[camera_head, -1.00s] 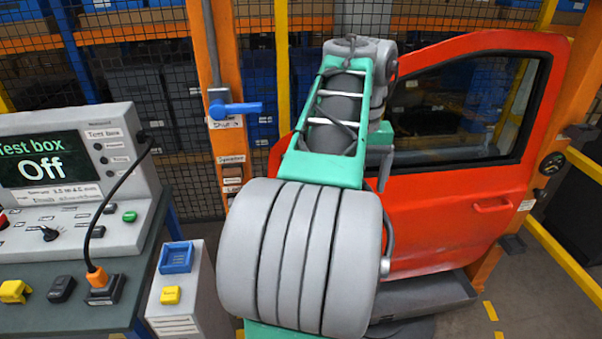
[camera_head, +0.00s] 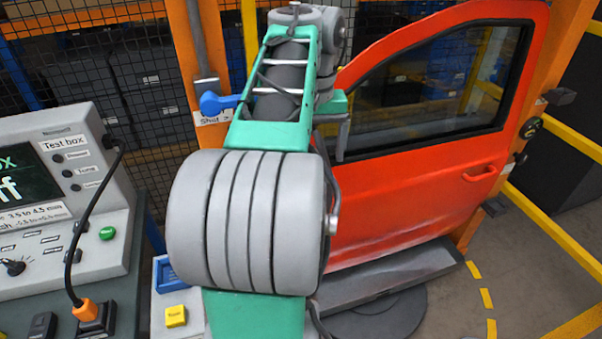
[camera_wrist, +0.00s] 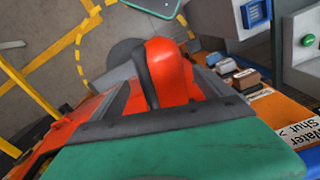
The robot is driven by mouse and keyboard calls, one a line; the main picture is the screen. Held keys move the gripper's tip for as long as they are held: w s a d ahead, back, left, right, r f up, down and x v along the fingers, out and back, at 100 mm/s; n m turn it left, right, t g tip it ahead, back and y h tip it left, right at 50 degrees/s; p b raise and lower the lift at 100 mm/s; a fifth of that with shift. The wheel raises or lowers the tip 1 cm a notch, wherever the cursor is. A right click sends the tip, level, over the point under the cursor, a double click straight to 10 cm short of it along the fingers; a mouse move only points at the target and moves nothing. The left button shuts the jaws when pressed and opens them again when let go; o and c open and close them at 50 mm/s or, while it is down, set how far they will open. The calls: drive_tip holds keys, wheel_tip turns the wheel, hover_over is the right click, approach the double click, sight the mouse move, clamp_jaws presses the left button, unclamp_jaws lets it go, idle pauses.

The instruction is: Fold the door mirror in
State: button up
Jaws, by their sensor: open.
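The red door (camera_head: 420,190) stands upright at the right in the head view, with a dark-framed window (camera_head: 440,85). In the wrist view the door mirror (camera_wrist: 172,70) shows as a rounded red housing with a dark edge on its left side, standing out from the door. In the head view my arm hides the mirror. My gripper (camera_wrist: 170,120) shows in the wrist view as a wide teal part with a dark edge, just below the mirror in the picture. It is open and nothing is held. Whether it touches the mirror I cannot tell.
A test box (camera_head: 65,190) stands at the left, with a small pedestal with a yellow button (camera_head: 176,316) beside it. A blue valve handle (camera_head: 215,103) is on the orange post behind my arm. Yellow rails (camera_head: 560,235) run at the right. Floor is clear in front of the door.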

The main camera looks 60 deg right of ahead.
drive_tip(key=f+b, duration=0.1)
drive_tip(key=f, duration=0.1)
drive_tip(key=f+b, duration=0.4)
drive_tip(key=shift+w+a+f, duration=0.15)
drive_tip(key=shift+w+f, duration=0.15)
drive_tip(key=shift+f, duration=0.1)
clamp_jaws()
idle(0.5)
